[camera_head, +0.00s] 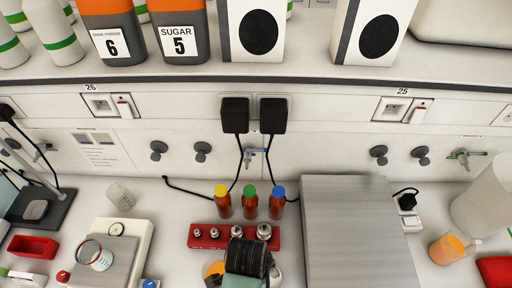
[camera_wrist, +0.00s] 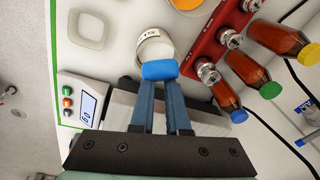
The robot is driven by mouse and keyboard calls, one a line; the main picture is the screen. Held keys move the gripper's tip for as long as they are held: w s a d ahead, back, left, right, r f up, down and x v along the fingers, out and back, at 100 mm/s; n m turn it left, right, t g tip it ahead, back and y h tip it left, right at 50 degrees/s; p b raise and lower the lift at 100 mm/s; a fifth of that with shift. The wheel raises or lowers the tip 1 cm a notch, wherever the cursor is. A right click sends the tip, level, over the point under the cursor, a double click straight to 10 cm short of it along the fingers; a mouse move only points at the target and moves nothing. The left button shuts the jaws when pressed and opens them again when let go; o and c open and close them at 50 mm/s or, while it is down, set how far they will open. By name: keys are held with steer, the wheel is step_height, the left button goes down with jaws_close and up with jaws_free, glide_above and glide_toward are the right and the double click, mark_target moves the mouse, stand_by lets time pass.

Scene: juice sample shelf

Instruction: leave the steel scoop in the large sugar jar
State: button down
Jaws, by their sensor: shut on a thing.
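My gripper (camera_wrist: 162,82) points down at the bench in the wrist view, its two blue fingers close together. A bright blue piece (camera_wrist: 159,70) sits at the fingertips, and the gripper is shut on it. A round whitish cup (camera_wrist: 153,47) with a label lies just beyond it; I cannot tell whether they are joined. In the head view my arm hides this spot. A grey container with an orange top, labelled SUGAR 5 (camera_head: 180,35), stands on the upper shelf. I cannot make out a steel scoop for certain in either view.
A red rack (camera_head: 205,236) with metal fittings stands by several amber bottles with coloured caps (camera_head: 249,200). A scale (camera_wrist: 88,105) is left of my fingers in the wrist view. A steel plate (camera_head: 345,235) lies to the right. Tall white boxes (camera_head: 370,35) stand on the shelf.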

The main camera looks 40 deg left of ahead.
steer(key=shift+f+b, duration=1.1)
steer(key=shift+f, duration=1.05)
steer(key=c, duration=0.8)
jaws_free()
steer(key=r, duration=0.4)
steer(key=s+r, duration=0.1)
steer(key=r, duration=0.3)
steer(key=s+r, duration=0.1)
steer(key=r, duration=0.4)
steer(key=shift+s, duration=0.1)
steer(key=shift+f, duration=0.1)
